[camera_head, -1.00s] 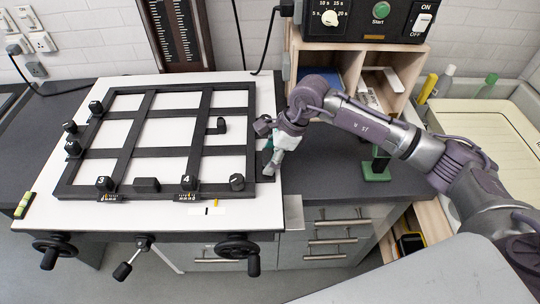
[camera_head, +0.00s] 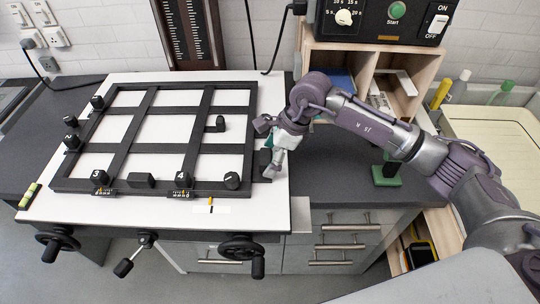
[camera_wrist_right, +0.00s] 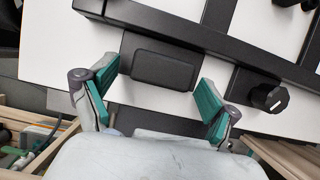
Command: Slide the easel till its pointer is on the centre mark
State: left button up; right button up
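The easel (camera_head: 128,155) is a black frame with crossing bars, lying on a white baseboard (camera_head: 272,205). Its small orange pointer (camera_head: 211,200) sits at the front edge, just above the dark centre mark (camera_head: 211,210) on a pale label. The two look in line in the head view. My right gripper (camera_head: 271,168) is at the easel's right side, by a black block (camera_head: 265,160). In the right wrist view the block (camera_wrist_right: 163,69) lies between the open green fingertips (camera_wrist_right: 157,90), with a visible gap on both sides. My left gripper is out of view.
Black knobs, including one at the front right corner (camera_head: 231,181), stand on the frame. Handwheels (camera_head: 243,247) hang below the board's front edge. A wooden shelf unit (camera_head: 430,75) with a timer stands behind my right arm.

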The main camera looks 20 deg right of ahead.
jog(key=shift+r, duration=0.15)
jog(key=v, duration=1.1)
jog(key=shift+r, duration=0.4)
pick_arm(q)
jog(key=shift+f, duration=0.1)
pick_arm(e)
jog(key=shift+d, duration=0.15)
